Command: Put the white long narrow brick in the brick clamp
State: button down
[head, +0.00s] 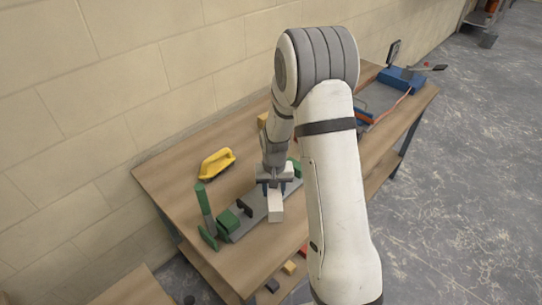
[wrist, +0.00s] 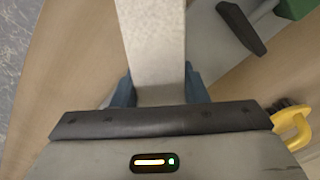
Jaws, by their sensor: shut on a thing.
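My gripper (head: 274,184) is shut on the white long narrow brick (head: 275,209). In the wrist view the brick (wrist: 155,45) runs away from between the two blue fingers (wrist: 158,90). The brick clamp (head: 252,207) lies on the bench, a grey bar with green end blocks, a green upright handle and a dark jaw. In the head view the brick overlaps the clamp's middle; its height above the bar is hard to tell. In the wrist view the clamp's grey bar (wrist: 213,48) and dark jaw (wrist: 240,28) lie right of the brick. My arm hides part of the clamp.
A yellow-handled brush (head: 217,164) lies on the bench (head: 165,178) behind the clamp. Blue equipment (head: 399,80) stands at the bench's far right end. Several coloured blocks (head: 289,267) sit on the lower shelf. The wall runs along the bench's back.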

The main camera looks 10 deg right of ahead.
jog(key=w+r+m+p, duration=0.1)
jog(key=r+m, duration=0.1)
jog(key=m, duration=0.1)
jog(key=w+r+m+p, duration=0.1)
jog(key=w+r+m, duration=0.1)
jog(key=r, duration=0.1)
jog(key=w+r+m+p, duration=0.2)
jog(key=r+m, duration=0.1)
jog(key=shift+r+m, duration=0.25)
jog(key=shift+m, duration=0.05)
jog(key=shift+w+r+m, duration=0.1)
jog(key=shift+r+m, duration=0.05)
jog(key=shift+m, duration=0.15)
jog(key=shift+f+b, duration=3.25)
jog(key=shift+f, duration=2.25)
jog(key=shift+f+b, duration=0.4)
jog(key=shift+f, duration=0.05)
jog(key=c, duration=0.8)
grip_release()
jog(key=shift+o, duration=0.2)
